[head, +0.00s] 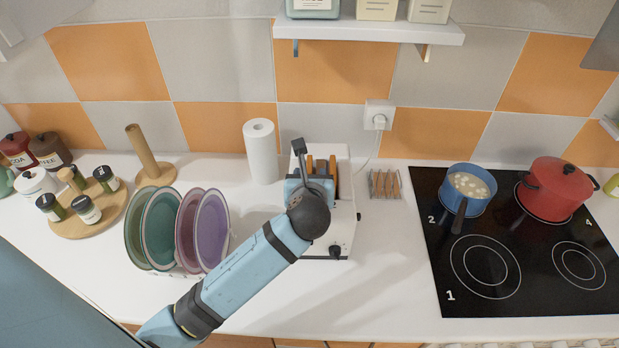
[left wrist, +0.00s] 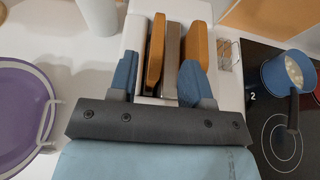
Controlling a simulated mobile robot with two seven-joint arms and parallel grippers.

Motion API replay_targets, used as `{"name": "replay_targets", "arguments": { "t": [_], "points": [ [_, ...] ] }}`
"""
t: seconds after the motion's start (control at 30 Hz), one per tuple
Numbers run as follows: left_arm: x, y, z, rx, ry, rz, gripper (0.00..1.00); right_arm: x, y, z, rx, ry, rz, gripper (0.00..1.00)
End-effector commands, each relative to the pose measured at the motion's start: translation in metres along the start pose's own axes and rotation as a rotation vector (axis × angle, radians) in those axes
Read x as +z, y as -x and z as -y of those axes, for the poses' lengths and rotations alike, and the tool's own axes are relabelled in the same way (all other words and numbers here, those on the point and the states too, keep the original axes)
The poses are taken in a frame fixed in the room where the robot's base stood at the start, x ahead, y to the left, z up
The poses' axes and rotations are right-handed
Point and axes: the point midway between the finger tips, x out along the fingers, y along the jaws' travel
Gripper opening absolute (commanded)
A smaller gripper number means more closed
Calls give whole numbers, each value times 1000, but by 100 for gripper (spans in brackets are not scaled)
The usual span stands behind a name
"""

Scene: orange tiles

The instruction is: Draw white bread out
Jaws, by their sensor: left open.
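The white toaster (head: 340,220) stands on the counter against the tiled wall, with its dark knob facing front. Tan-brown bread slices stick up from its slots; one slice (left wrist: 155,52) is at left and another (left wrist: 195,45) at right in the left wrist view, with a grey-brown strip between them. In the head view the bread (head: 320,166) is partly hidden by my arm. My left gripper (left wrist: 158,80) is open above the toaster's front part, its blue fingers on either side of the slots. I cannot tell whether they touch the bread. My right gripper is not in view.
A rack of coloured plates (head: 175,230) stands left of the toaster, a paper towel roll (head: 261,152) behind. A small wire rack (head: 385,184) is right of the toaster. The black hob (head: 520,260) holds a blue pan (head: 467,190) and red pot (head: 553,190).

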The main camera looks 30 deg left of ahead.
Motion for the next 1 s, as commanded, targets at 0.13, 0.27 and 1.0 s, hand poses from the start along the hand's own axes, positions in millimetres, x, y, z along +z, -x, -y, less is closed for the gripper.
{"name": "replay_targets", "arguments": {
  "t": [0.13,0.27,1.0],
  "points": [
    [0,-21,-2,3,-1,-2,45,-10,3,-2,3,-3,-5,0],
    [-1,-39,-2,1,1,0,45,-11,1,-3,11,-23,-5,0],
    [-3,-48,-2,0,1,0,0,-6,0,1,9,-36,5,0]
  ]
}}
